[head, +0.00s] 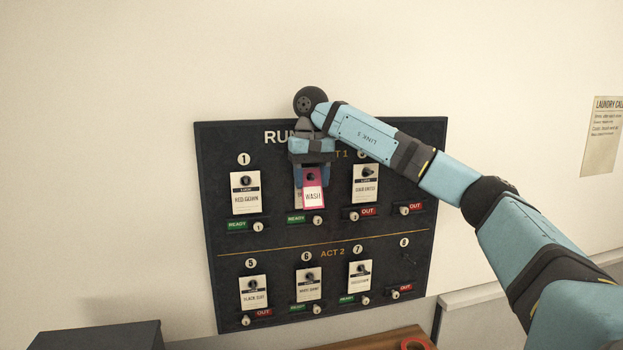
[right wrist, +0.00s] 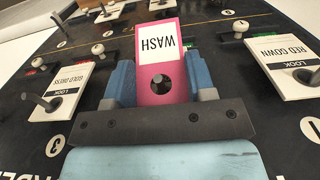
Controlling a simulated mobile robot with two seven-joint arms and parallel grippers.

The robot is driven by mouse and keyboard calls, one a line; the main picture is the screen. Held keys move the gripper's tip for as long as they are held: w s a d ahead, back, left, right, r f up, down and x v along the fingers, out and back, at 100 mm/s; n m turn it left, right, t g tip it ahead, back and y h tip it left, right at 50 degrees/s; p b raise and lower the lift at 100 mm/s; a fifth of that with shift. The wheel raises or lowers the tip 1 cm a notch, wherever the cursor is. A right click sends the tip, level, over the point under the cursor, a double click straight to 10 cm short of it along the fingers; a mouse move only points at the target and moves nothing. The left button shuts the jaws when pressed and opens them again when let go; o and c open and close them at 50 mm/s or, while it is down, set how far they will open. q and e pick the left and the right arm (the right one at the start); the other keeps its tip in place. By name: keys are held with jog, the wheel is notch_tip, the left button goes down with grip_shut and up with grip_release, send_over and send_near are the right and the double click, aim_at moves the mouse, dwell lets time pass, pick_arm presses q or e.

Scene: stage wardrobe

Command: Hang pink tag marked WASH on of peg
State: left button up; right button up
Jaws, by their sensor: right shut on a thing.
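The pink tag marked WASH (head: 313,194) is in front of the upper row of the dark board (head: 285,238), between the number 1 and number 3 places. My right gripper (head: 312,176) is shut on its side edges. In the right wrist view the tag (right wrist: 169,92) sits between the two blue fingers (right wrist: 160,82). A dark round peg end (right wrist: 160,84) shows at the tag's hole; I cannot tell how far it passes through. The tag covers most of a white card behind it. My left gripper is not in view.
White look cards hang on pegs beside it: RED GOWN (head: 245,194) to the left and another card (head: 364,185) to the right. Below, small knobs carry green READY (head: 297,219) and red OUT labels. The lower row holds several cards. A dark box (head: 100,337) stands at lower left.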

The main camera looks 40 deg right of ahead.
jog(key=o, duration=1)
jog(key=shift+r, duration=0.15)
jog(key=shift+w+d+r, duration=0.1)
jog(key=shift+w+r, duration=0.05)
jog(key=shift+r, duration=6.6)
